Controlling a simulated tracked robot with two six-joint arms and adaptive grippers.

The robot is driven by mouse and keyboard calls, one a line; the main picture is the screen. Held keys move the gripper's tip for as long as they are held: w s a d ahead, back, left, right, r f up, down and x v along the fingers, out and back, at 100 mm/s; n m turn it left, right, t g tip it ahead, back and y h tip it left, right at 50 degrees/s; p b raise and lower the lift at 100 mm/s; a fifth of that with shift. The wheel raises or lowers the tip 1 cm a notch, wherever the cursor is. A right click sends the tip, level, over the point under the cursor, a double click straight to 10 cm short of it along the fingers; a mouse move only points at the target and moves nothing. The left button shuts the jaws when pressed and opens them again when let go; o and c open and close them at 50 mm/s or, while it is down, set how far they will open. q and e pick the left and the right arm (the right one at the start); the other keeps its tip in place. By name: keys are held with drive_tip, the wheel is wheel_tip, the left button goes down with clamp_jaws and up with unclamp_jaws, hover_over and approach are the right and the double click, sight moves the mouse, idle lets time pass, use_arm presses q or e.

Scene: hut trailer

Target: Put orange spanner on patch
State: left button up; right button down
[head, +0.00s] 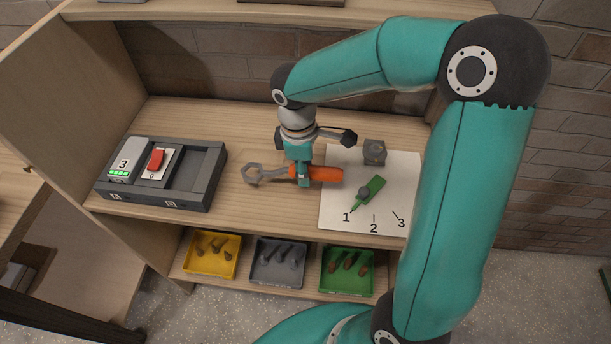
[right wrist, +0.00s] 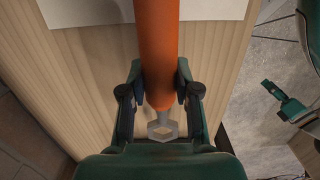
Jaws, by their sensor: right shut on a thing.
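The orange spanner has an orange handle (head: 328,174) and a grey open-ended head (head: 252,174). My right gripper (head: 303,178) is shut around it near where handle and grey shaft meet. The head points left; the handle tip overlaps the left edge of the white patch (head: 334,205) in the head view. Whether it touches the shelf or patch is unclear. In the right wrist view, the orange handle (right wrist: 156,50) runs up between the fingers (right wrist: 159,95). A teal part with a dark joint (right wrist: 288,105), perhaps my left gripper, shows at right; its jaws are unclear.
On the patch are a green pointer (head: 370,191), marks 1 to 3 and a grey block (head: 374,152). A grey tray (head: 205,180) with a red switch (head: 156,159) stands left. Below are yellow (head: 191,262), grey (head: 262,273) and green (head: 330,282) bins. Side walls bound the shelf.

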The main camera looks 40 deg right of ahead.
sight(305, 188)
wheel_tip(305, 188, down, 3)
drive_tip(key=shift+f, duration=0.15)
drive_tip(key=shift+f, duration=0.1)
drive_tip(key=c, duration=0.8)
unclamp_jaws()
drive_tip(key=shift+c, duration=0.2)
drive_tip(key=shift+r, duration=0.3)
drive_tip(key=r, duration=1.1)
drive_tip(key=shift+w+a+r, duration=0.3)
drive_tip(key=shift+w+r, duration=0.05)
drive_tip(key=shift+w, duration=0.05)
